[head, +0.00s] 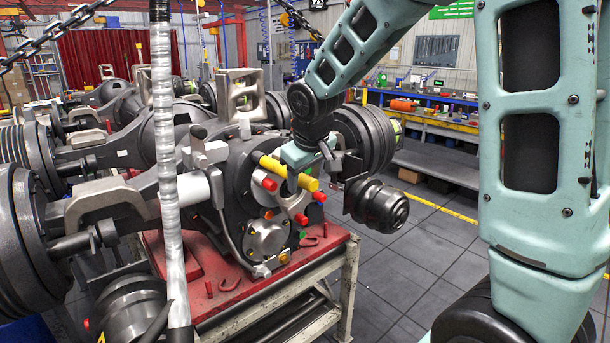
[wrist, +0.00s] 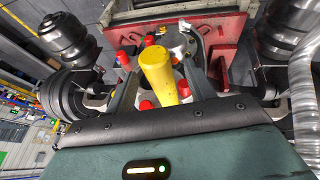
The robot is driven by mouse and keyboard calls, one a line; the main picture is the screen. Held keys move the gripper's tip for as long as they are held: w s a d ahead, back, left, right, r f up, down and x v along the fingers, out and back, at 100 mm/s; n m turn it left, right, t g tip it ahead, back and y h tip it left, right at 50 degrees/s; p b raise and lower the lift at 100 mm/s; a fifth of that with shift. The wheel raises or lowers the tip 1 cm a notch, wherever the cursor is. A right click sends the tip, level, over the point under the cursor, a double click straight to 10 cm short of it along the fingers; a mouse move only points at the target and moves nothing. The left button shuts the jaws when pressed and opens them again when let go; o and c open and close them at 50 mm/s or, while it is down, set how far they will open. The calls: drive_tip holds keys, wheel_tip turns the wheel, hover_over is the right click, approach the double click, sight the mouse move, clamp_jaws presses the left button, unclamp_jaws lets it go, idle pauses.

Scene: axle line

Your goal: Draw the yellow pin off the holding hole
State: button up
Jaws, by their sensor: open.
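The yellow pin (head: 270,164) is a thick bright cylinder standing out from the front of the grey axle housing (head: 238,170). My gripper (head: 292,181) is at the pin, with part of the pin hidden behind its fingers in the head view. In the wrist view the pin (wrist: 160,70) points toward the camera, between the two open fingers of my gripper (wrist: 158,82). The fingers stand on either side of it, with a gap visible at the right. The holding hole is hidden behind the pin and gripper.
Red caps (head: 301,218) stick out close around the pin. A round cover plate (head: 267,237) is below it. A dark cylindrical canister (head: 377,206) stands out to the right. A silver-wrapped hose (head: 163,150) hangs at left. The red stand (head: 325,241) is underneath; floor at right is clear.

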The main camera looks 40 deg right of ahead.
clamp_jaws()
drive_tip(key=s, duration=0.7)
drive_tip(key=shift+b, duration=0.3)
idle(1.1)
drive_tip(key=shift+d, duration=0.1)
drive_tip(key=shift+r, duration=0.15)
wheel_tip(320, 180, up, 8)
drive_tip(key=p, duration=0.6)
drive_tip(key=shift+p, duration=0.3)
idle(0.5)
idle(0.4)
